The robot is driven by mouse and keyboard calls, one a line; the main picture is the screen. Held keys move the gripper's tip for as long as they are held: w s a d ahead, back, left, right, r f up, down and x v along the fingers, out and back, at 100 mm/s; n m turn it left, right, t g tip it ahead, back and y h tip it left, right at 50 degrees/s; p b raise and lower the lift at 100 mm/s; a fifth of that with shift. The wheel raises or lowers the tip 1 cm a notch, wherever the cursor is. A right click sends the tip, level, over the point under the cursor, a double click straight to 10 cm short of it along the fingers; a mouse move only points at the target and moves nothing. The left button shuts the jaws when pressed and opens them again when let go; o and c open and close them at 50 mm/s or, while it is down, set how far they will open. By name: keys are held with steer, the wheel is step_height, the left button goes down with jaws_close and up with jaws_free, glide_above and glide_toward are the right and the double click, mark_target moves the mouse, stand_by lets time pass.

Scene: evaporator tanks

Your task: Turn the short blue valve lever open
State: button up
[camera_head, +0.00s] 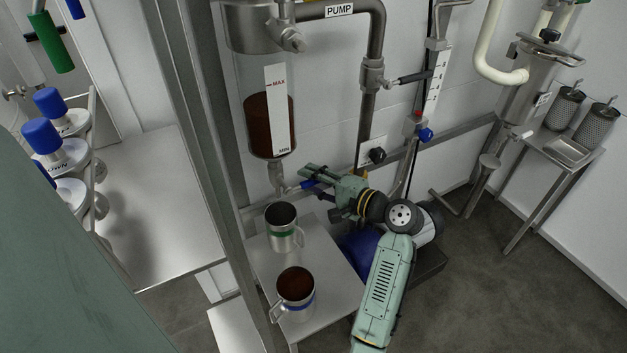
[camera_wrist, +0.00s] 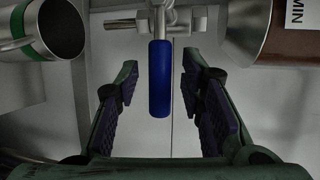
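The short blue valve lever (camera_wrist: 160,85) hangs from a metal valve (camera_wrist: 163,22) in the wrist view, upright in the picture. My gripper (camera_wrist: 160,74) is open, with one finger on each side of the lever and a visible gap to both. In the head view the valve (camera_head: 278,179) sits under the glass tank (camera_head: 268,120) of brown liquid, and my gripper (camera_head: 309,178) reaches it from the right. The lever is largely hidden by the fingers there.
A steel mug with a green band (camera_head: 283,236) stands below the valve on a metal shelf. A mug with a blue band (camera_head: 295,291), full of brown liquid, stands nearer. Pump piping (camera_head: 377,50) with a black-handled valve (camera_head: 415,76) rises behind. A metal post (camera_head: 205,130) stands left.

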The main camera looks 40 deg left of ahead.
jaws_close()
stand_by(0.3)
stand_by(0.5)
